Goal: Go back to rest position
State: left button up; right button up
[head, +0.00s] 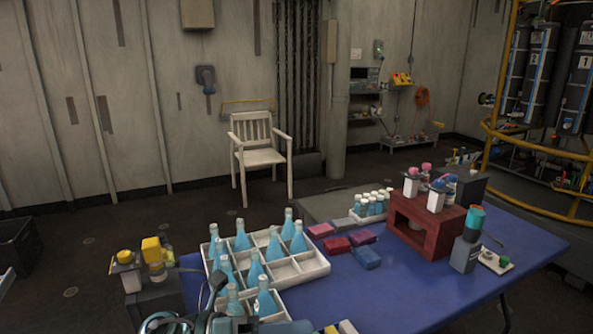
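My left gripper (213,291) shows low in the head view, in front of the near-left corner of the white bottle crate (315,268). Its dark, narrow end points up beside the crate, and blue and grey arm parts run along the bottom edge. I cannot make out two separate fingers or a gap between them, and I see nothing clearly held. The crate stands on the blue table (400,295) and holds several light-blue bottles (242,236), with some compartments empty. My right gripper does not show.
A dark-red stand (425,228) bears several small containers on the table's right. Red and blue blocks (367,257) lie between it and the crate. A small tray of little bottles (370,205) is behind. A white chair (260,150) stands beyond.

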pick_arm(q)
jog(key=w+a+f+n+t+y+p, duration=0.1)
jog(key=a+f+n+t+y, duration=0.25)
jog(key=n+t, duration=0.75)
jog(key=a+f+n+t+y+p, duration=0.1)
jog(key=a+f+n+t+y, duration=0.3)
jog(key=n, duration=1.3)
jog(key=s+a+f+n+g+y, duration=0.2)
jog(key=s+a+f+n+y, duration=0.1)
jog(key=s+f+n, duration=0.3)
jog(key=s+a+f+n+g+y+p, duration=0.1)
jog(key=s+a+f+n+g+y, duration=0.2)
jog(key=f, duration=0.6)
jog(key=s+n+y, duration=0.2)
jog(key=s+n, duration=0.1)
jog(key=shift+s+n, duration=0.4)
jog(key=shift+a, duration=0.1)
